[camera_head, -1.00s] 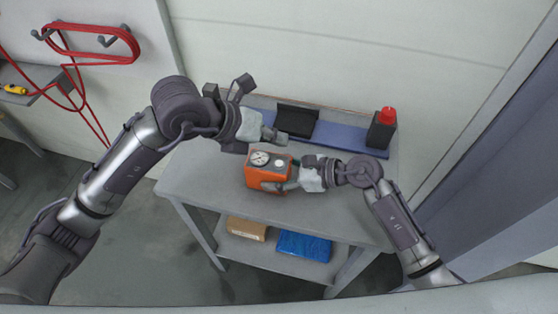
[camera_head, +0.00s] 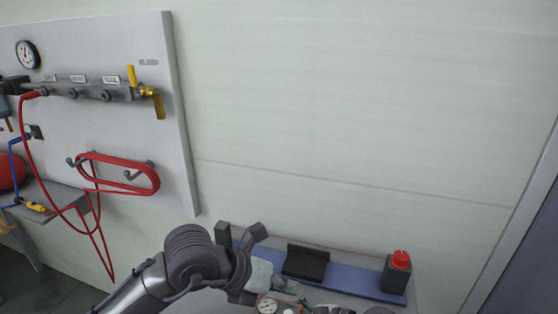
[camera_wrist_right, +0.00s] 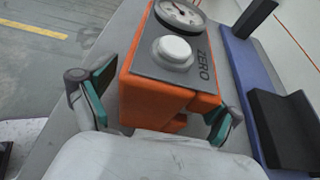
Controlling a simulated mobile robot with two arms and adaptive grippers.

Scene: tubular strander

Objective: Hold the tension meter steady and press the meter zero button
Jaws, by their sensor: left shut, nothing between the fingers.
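The orange tension meter (camera_wrist_right: 165,90) stands on the bench; in the right wrist view its white round button (camera_wrist_right: 172,52), marked ZERO, and part of a dial (camera_wrist_right: 180,12) show on the grey top face. In the head view only the meter's top (camera_head: 268,305) shows at the bottom edge. My left gripper (camera_head: 292,287) is shut and empty, just behind the meter. The left fingers are out of the wrist view, and the button is uncovered there.
A blue strip (camera_head: 345,280) along the bench back holds a black holder (camera_head: 305,263) and a dark box with a red top (camera_head: 397,272). On the left wall hang a red hose coil (camera_head: 118,172) and a valve manifold (camera_head: 95,90). The wall above the bench is bare.

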